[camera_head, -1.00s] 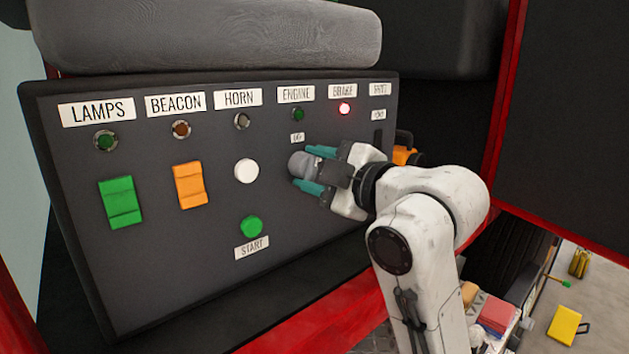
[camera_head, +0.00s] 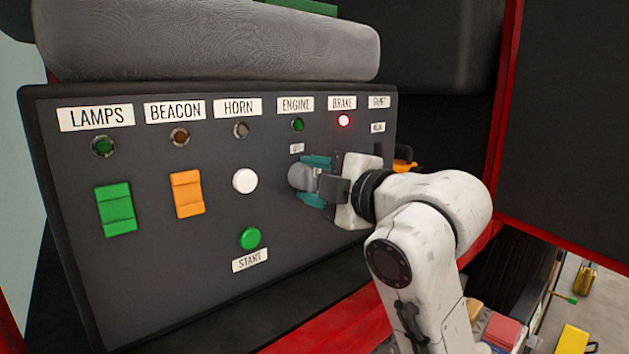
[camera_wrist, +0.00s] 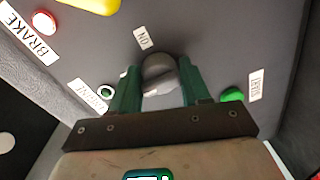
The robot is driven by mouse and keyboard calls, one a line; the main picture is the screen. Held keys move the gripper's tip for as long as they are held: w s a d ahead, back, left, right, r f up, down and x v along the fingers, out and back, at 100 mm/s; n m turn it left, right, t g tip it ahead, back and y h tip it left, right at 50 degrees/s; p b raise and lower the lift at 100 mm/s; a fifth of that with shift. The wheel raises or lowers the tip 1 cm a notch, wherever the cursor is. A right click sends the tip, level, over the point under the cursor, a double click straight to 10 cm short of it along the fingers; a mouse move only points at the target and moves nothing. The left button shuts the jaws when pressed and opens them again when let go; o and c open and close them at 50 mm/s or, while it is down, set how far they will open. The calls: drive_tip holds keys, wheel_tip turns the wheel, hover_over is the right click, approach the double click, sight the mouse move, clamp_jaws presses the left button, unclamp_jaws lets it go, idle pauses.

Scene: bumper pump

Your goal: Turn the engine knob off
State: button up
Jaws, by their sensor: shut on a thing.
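The engine knob (camera_head: 301,176) is a grey round knob on the dark panel (camera_head: 150,285), below the ENGINE label (camera_head: 295,104). My gripper (camera_head: 315,182) reaches it from the right, with one teal finger above and one below, shut on the knob. In the wrist view the knob (camera_wrist: 160,74) sits between the two green fingers (camera_wrist: 158,90). A small label above the knob reads ON in the wrist view (camera_wrist: 144,38). The engine lamp (camera_head: 298,125) looks dark green. The knob's pointer direction is hard to make out.
The green START button (camera_head: 250,238) is just below left of the knob. The white horn button (camera_head: 244,181), orange beacon switch (camera_head: 187,193) and green lamps switch (camera_head: 116,209) lie further left. The brake lamp (camera_head: 344,120) glows red. An orange handle (camera_head: 404,160) stands behind my wrist.

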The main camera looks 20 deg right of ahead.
drive_tip(key=o, duration=0.6)
drive_tip(key=shift+d+r, duration=0.1)
drive_tip(key=shift+r, duration=0.25)
drive_tip(key=o, duration=0.4)
drive_tip(key=shift+f, duration=0.2)
drive_tip(key=shift+s, duration=0.1)
drive_tip(key=b+v, duration=0.1)
drive_tip(key=v, duration=0.9)
drive_tip(key=shift+s+b, duration=0.3)
drive_tip(key=shift+b, duration=0.1)
drive_tip(key=shift+d, duration=0.1)
